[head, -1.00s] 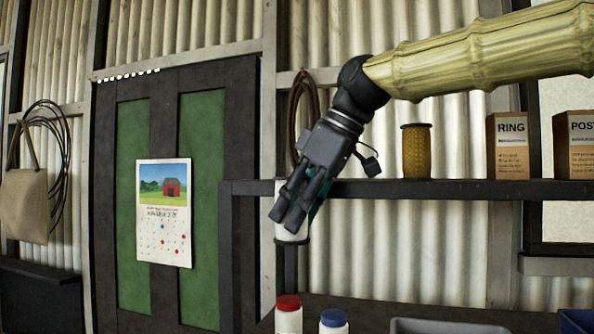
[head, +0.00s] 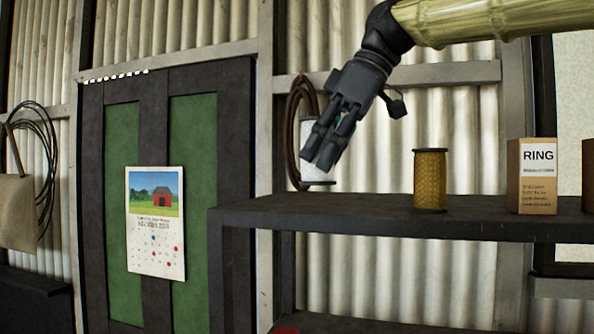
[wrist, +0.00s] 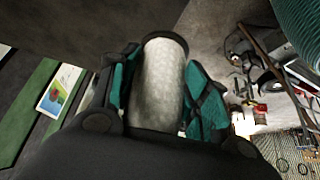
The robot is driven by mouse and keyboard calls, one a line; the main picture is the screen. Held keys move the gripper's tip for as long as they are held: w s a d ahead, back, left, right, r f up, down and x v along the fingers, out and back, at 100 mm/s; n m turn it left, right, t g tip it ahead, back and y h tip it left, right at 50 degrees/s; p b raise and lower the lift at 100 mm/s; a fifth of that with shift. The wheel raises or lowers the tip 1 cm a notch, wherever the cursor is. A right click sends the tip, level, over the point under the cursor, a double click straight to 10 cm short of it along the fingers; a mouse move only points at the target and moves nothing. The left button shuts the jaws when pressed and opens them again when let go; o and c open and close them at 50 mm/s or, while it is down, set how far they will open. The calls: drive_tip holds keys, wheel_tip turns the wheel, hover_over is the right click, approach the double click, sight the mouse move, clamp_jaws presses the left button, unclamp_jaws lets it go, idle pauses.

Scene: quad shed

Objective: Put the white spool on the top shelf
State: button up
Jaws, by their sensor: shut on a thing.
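My gripper (head: 326,146) is shut on the white spool (head: 317,172). The spool stands roughly upright between the fingers, and its dark lower rim shows below them in the head view. In the wrist view the white spool (wrist: 158,85) lies between the two teal finger pads. In the head view the spool appears near the left end of the top shelf (head: 380,222), a little above the level of its surface. The fingers hide part of the spool. I cannot tell whether it touches the shelf.
A yellow spool (head: 430,180) stands on the top shelf to the right. A box marked RING (head: 532,178) stands farther right. A coiled brown cable (head: 296,120) hangs on the wall behind my gripper. The shelf between gripper and yellow spool is clear.

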drive_tip(key=w+a+p, duration=0.1)
drive_tip(key=w, duration=0.1)
drive_tip(key=w+a+p, duration=0.1)
drive_tip(key=w, duration=0.2)
drive_tip(key=w+a+p, duration=0.1)
drive_tip(key=w+p, duration=0.1)
drive_tip(key=w, duration=0.1)
drive_tip(key=shift+a+f, duration=0.2)
drive_tip(key=shift+f, duration=0.2)
drive_tip(key=shift+w+a+r+p, duration=0.15)
drive_tip(key=shift+w+a+p, duration=0.05)
drive_tip(key=shift+w+p, duration=0.2)
drive_tip(key=shift+w+a+f+p, duration=0.15)
drive_tip(key=shift+f+p, duration=0.1)
drive_tip(key=shift+f, duration=0.2)
drive_tip(key=shift+w+d+f+p, duration=0.1)
drive_tip(key=shift+f+p, duration=0.1)
drive_tip(key=shift+f, duration=0.2)
drive_tip(key=shift+a+f, duration=0.1)
drive_tip(key=shift+f, duration=0.25)
drive_tip(key=shift+s+f+p, duration=0.2)
drive_tip(key=shift+f+p, duration=0.35)
drive_tip(key=shift+f, duration=0.1)
drive_tip(key=shift+w+f, duration=0.1)
drive_tip(key=shift+w, duration=0.05)
drive_tip(key=shift+f, duration=0.1)
drive_tip(key=o, duration=1.2)
drive_tip(key=shift+c, duration=0.2)
